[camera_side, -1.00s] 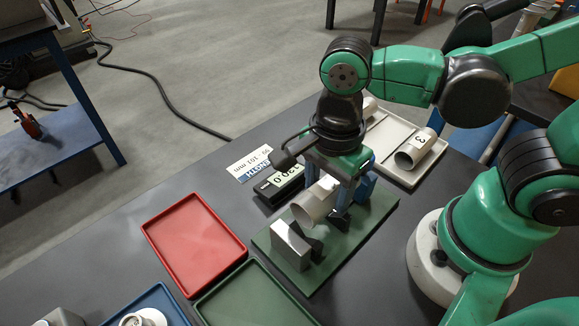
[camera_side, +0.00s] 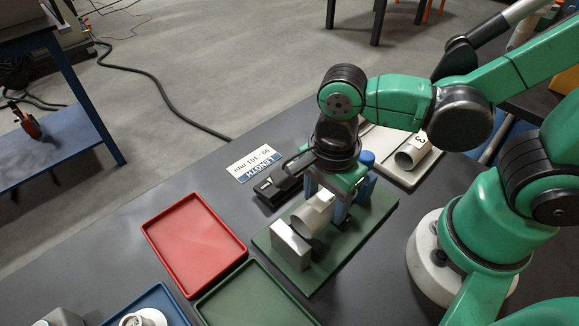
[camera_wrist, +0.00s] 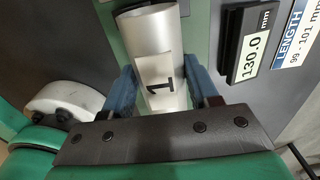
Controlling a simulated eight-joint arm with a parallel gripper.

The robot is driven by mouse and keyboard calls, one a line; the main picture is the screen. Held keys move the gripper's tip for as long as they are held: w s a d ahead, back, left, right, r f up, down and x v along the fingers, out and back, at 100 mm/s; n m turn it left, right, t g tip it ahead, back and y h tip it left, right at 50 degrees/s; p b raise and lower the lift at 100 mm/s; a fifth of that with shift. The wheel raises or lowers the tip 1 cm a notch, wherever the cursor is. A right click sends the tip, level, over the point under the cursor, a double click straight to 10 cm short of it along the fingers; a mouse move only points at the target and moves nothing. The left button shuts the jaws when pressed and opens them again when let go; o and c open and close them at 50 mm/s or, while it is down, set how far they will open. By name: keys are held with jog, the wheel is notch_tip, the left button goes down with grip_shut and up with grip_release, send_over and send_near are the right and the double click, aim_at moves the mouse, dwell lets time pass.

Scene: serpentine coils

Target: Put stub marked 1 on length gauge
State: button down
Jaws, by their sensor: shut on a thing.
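The stub marked 1 (camera_side: 312,216) is a light grey tube. In the wrist view the stub (camera_wrist: 158,50) shows a white label with a black 1. My gripper (camera_side: 328,208) is shut across the tube's sides; in the wrist view its blue fingers (camera_wrist: 166,88) lie on either side. The length gauge (camera_side: 344,252) has a green base plate and a grey metal end block (camera_side: 290,246). The stub is low over the plate, its near end close to or against the block. Its dark rests are hidden, so contact cannot be told.
The gauge's display (camera_wrist: 252,45) reads 130.0 mm, beside a LENGTH 99 - 101 mm sign (camera_side: 254,164). A stub marked 3 (camera_side: 413,150) lies on a pale tray (camera_side: 396,178) behind. Red (camera_side: 195,243), green (camera_side: 255,300) and blue (camera_side: 165,300) trays stand left and in front.

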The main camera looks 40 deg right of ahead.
jog(key=shift+f, duration=0.15)
jog(key=shift+f, duration=0.5)
jog(key=shift+c, duration=0.7)
grip_release()
